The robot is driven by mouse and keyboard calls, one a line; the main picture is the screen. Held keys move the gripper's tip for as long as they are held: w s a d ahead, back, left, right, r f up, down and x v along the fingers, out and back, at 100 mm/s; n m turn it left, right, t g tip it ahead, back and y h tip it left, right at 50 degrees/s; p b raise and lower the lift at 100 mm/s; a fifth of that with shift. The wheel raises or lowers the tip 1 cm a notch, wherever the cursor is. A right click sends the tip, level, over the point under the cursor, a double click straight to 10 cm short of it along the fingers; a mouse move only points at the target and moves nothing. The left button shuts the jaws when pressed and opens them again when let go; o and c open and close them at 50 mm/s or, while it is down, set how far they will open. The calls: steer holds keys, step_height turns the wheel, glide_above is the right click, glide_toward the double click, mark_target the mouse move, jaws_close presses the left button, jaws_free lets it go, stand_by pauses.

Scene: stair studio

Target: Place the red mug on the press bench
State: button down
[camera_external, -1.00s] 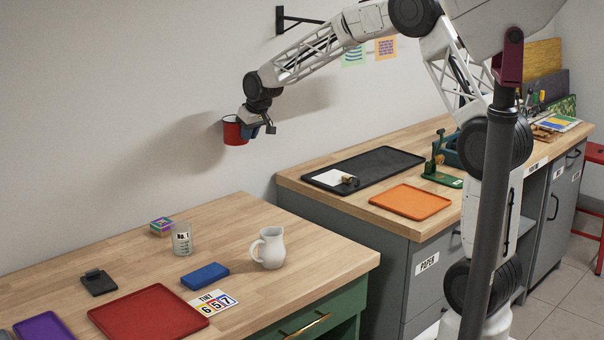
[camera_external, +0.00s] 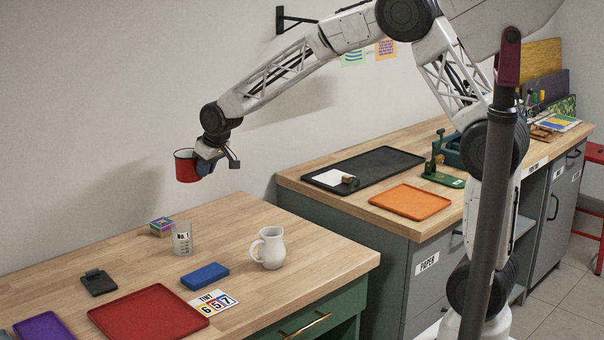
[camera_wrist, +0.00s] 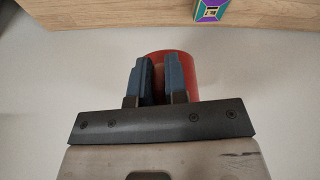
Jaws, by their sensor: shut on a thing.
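The red mug (camera_external: 186,168), upright with a dark rim, is in the air above the back part of the left bench (camera_external: 245,205). My gripper (camera_external: 203,166) is shut on its right side. In the wrist view the mug (camera_wrist: 189,66) shows behind the two blue fingers of my gripper (camera_wrist: 158,66), which partly hide it. The right bench (camera_external: 290,178) has grey cabinets and a wooden top, with a small green press-like device (camera_external: 440,172) on it. No label reading press bench is legible on either bench.
The right bench holds a black mat (camera_external: 385,160) and an orange tray (camera_external: 410,201). A gap separates the benches.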

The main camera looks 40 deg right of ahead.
steer(key=s+a+f+n, duration=0.2)
steer(key=s+a+f, duration=0.1)
steer(key=s+a, duration=0.6)
steer(key=s+a+f+n+y, duration=0.1)
steer(key=s+a+f+n, duration=0.1)
steer(key=s+a, duration=0.7)
steer(key=s+a+f+n+g+y, duration=0.1)
steer(key=s+a+f, duration=0.3)
steer(key=s+a, duration=0.5)
steer(key=shift+s+a+f+n, duration=0.1)
steer(key=shift+a+n, duration=0.1)
steer(key=shift+a, duration=1.1)
steer(key=shift+w+a+f+n, duration=0.1)
steer(key=shift+a+n, duration=0.1)
steer(key=shift+a, duration=1.15)
steer(key=shift+s+a+f+n, duration=0.1)
steer(key=shift+a+n, duration=0.1)
steer(key=shift+a, duration=1.1)
steer(key=shift+w+a+f, duration=0.25)
steer(key=shift+w+a, duration=1.65)
steer(key=shift+w+a+f, duration=0.25)
steer(key=shift+w+a, duration=1.65)
steer(key=shift+w+a+f, duration=0.25)
steer(key=shift+w+a, duration=1.65)
steer(key=shift+f, duration=1.75)
steer(key=shift+f, duration=0.15)
steer(key=c, duration=1.1)
jaws_free()
steer(key=shift+c, duration=0.2)
